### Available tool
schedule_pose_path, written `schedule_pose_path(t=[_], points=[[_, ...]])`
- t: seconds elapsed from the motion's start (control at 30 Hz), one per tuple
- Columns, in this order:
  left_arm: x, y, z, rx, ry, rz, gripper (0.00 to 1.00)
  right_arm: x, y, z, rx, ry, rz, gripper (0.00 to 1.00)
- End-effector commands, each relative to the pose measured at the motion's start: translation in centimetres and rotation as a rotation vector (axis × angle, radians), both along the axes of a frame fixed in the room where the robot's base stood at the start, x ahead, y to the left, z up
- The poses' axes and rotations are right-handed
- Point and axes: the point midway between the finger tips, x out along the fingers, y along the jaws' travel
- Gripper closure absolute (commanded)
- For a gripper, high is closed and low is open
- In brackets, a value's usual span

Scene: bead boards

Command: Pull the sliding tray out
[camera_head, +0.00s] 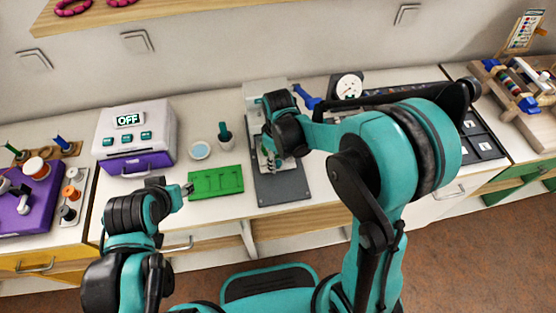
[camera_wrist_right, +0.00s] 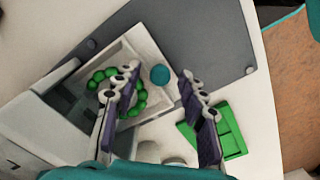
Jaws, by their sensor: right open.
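The sliding tray (camera_wrist_right: 146,52) is pale, with a ring of green beads (camera_wrist_right: 95,82) lying in it. A round teal knob (camera_wrist_right: 160,75) sits at its rim, by the grey base plate (camera_wrist_right: 200,35). My right gripper (camera_wrist_right: 158,92) is open above the tray; in the wrist view the knob appears between its fingertips, and contact cannot be told. In the head view my right arm hides most of the tray, with the grey plate (camera_head: 283,189) showing in front. My left gripper (camera_head: 180,190) is beside the green board, its jaws unclear.
A green board (camera_head: 215,181) lies left of the grey plate. Behind it are a small bowl (camera_head: 200,150) and a dark cup (camera_head: 225,141). A white machine marked OFF (camera_head: 135,138) stands further left. A dial (camera_head: 349,87) and dark bins (camera_head: 484,146) are on the right.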

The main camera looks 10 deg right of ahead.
Motion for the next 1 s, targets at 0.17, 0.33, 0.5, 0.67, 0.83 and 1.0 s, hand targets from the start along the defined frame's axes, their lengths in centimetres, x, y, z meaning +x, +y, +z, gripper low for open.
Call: schedule_pose_path(t=[0.17,0.33,0.5,0.67,0.83,1.0], points=[[0.0,0.0,0.1,0.000,0.000,0.000,0.58,0.0,0.0,0.1,0.000,0.000,0.000,0.58],[0.0,0.0,0.1,0.000,0.000,0.000,0.58,0.0,0.0,0.1,0.000,0.000,0.000,1.00],[0.0,0.0,0.1,0.000,0.000,0.000,0.58,-0.1,0.0,0.1,0.000,0.000,0.000,1.00],[0.0,0.0,0.2,0.000,0.000,0.000,0.58,-2.3,0.0,0.1,0.000,0.000,0.000,1.00],[0.0,0.0,0.6,0.000,0.000,0.000,0.58,-7.0,0.1,0.2,0.000,0.000,0.002,1.00],[0.0,0.0,0.8,0.000,0.000,0.000,0.58,-10.4,0.1,0.2,0.000,0.000,0.002,1.00]])
